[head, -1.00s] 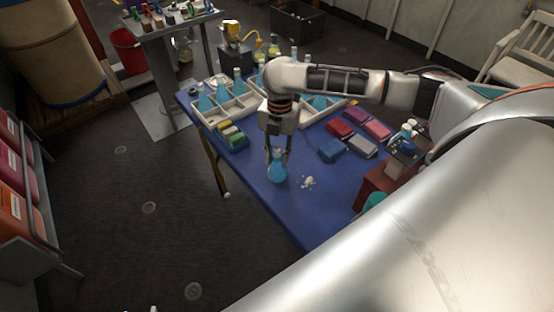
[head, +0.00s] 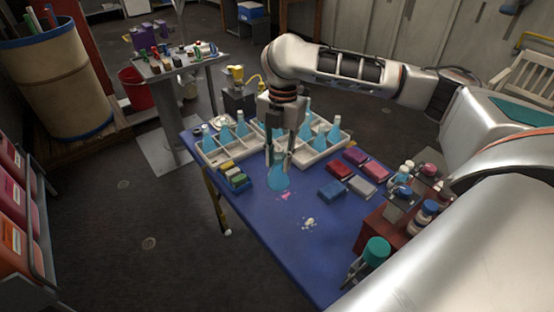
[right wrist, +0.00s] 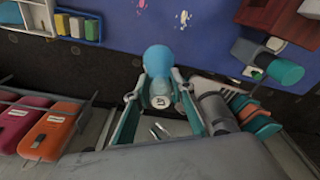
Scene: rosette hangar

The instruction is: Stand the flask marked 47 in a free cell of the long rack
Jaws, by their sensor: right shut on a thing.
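My right gripper (head: 279,155) is shut on the neck of a blue flask (head: 279,180). The flask hangs upright and looks to be above the blue table. In the right wrist view the gripper (right wrist: 160,90) has a finger on each side of the neck, and the flask's round blue body (right wrist: 158,58) shows beyond. A mark on its pale top is too small to read. White racks with cells stand behind the gripper, a left part (head: 211,158) and a right part (head: 306,160). Several blue flasks stand in them. My arm hides the middle, so I cannot tell whether they join.
Red, pink, blue and grey boxes (head: 332,191) lie right of the flask. A small tray of coloured blocks (head: 235,178) lies left. A red stand with jars (head: 374,229) is at the right edge. Pink and white spots (head: 309,223) mark the clear front of the table (head: 285,245).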

